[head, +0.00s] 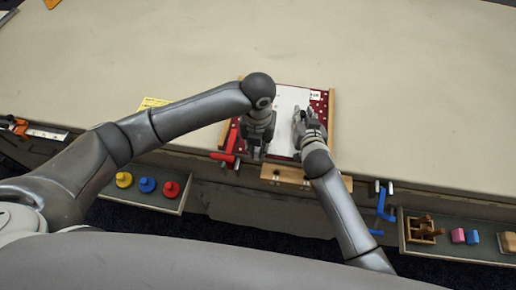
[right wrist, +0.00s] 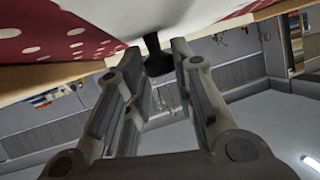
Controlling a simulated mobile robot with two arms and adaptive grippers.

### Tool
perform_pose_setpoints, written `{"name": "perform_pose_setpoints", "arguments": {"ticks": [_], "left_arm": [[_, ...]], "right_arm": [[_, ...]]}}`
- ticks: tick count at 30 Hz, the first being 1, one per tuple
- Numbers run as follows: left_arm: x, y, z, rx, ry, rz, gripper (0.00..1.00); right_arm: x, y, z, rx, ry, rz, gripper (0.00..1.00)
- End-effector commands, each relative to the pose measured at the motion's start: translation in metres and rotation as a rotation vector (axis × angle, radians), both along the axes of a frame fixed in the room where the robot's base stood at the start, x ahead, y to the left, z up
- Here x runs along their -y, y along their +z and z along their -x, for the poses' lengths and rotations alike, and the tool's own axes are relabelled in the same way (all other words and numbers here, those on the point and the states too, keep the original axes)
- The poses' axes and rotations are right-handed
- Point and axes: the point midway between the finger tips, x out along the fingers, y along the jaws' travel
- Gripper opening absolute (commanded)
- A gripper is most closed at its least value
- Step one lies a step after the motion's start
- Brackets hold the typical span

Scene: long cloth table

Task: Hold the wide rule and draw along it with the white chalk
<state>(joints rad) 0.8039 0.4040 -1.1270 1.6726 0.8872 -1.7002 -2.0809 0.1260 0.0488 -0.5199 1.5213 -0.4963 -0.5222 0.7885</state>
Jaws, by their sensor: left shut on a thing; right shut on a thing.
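My left gripper (head: 256,148) points down over the left part of a red, white-dotted board. It is shut; what it grips, apparently the wide rule, is hidden under it. My right gripper (head: 302,118) is over the right part of the board, close beside the left one. In the right wrist view its fingers are shut on a short dark piece (right wrist: 157,60), apparently the white chalk in a dark holder. The piece's upper end is close to a white sheet (head: 287,104); I cannot tell whether they touch. No drawn line can be made out.
The board has wooden side strips (head: 332,112). A red clamp (head: 230,150) is at its front left, a blue clamp (head: 384,203) at the table edge. A yellow note (head: 152,103) lies left. Trays below hold knobs and blocks. The cloth table (head: 420,90) is clear to the right.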

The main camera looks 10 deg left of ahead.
Motion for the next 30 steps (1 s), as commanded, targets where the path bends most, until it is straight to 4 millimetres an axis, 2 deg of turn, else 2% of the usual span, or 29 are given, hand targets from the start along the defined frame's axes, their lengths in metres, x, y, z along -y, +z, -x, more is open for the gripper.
{"name": "perform_pose_setpoints", "arguments": {"ticks": [9, 15, 30], "left_arm": [[0.0, 0.033, -0.001, 0.002, 0.0, 0.001, 0.0], [0.0, 0.048, 0.0, 0.001, 0.001, 0.001, 0.0], [0.0, 0.05, 0.0, 0.0, 0.001, 0.001, 0.0]], "right_arm": [[0.0, 0.0, 0.0, 0.0, 0.0, 0.0, 0.0], [0.0, 0.0, 0.0, 0.0, 0.0, 0.0, 0.0], [0.0, 0.0, 0.0, 0.0, 0.0, 0.0, 0.0]]}}
